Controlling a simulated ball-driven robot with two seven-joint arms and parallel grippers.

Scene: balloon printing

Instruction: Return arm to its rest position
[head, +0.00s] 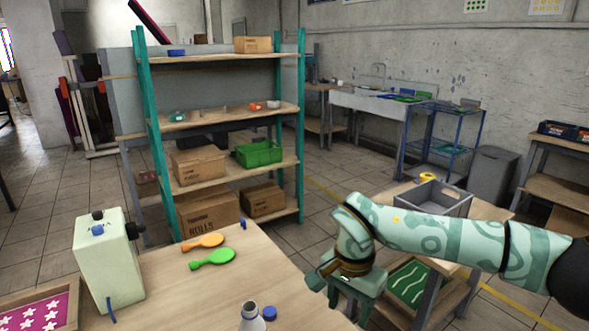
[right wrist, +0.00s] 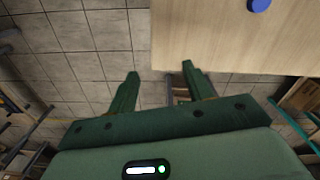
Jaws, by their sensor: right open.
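My right arm comes in from the right in the head view, and its gripper (head: 338,286) hangs at the right edge of the wooden table (head: 170,262). In the right wrist view, the two green fingers of the right gripper (right wrist: 160,75) are spread apart with nothing between them. Floor tiles and the table edge show beyond the fingers. My left gripper is not in view.
On the table are a pale green machine (head: 108,258), an orange balloon (head: 203,241), a green balloon (head: 213,259), a bottle (head: 251,317), a blue cap (head: 269,313) and a pink star-patterned frame (head: 40,310). A grey crate (head: 435,198) stands behind my right arm.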

